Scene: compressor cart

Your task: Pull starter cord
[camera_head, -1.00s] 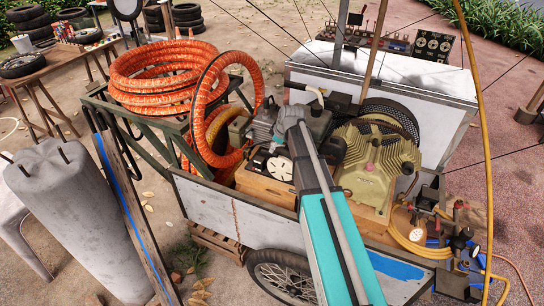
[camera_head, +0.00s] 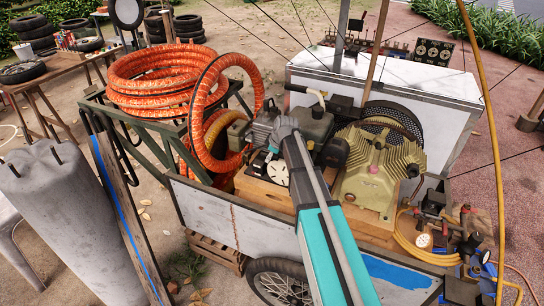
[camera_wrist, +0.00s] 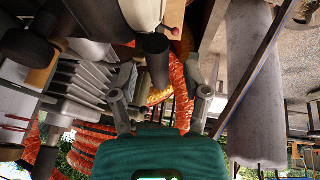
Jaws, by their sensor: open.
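The small engine (camera_head: 300,125) stands on a wooden base in the cart, left of the olive compressor pump (camera_head: 375,175). A white round face with dark slots (camera_head: 277,171), possibly its starter cover, shows beside my arm. I cannot pick out a starter cord or its handle with certainty. My gripper's fingers (camera_wrist: 160,107) are spread apart with nothing visible held between them. In the head view my own arm largely hides the gripper and part of the engine. In the wrist view, grey engine fins (camera_wrist: 85,80) lie left of the fingers, and a dark cylinder (camera_wrist: 157,62) shows just beyond them.
Orange hose coils (camera_head: 155,80) rest on a green frame left of the engine. A grey concrete cylinder (camera_head: 65,225) and a blue-striped post (camera_head: 125,215) stand at left. A yellow hose (camera_head: 487,120) hangs at right. Bare ground shows beyond the cart.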

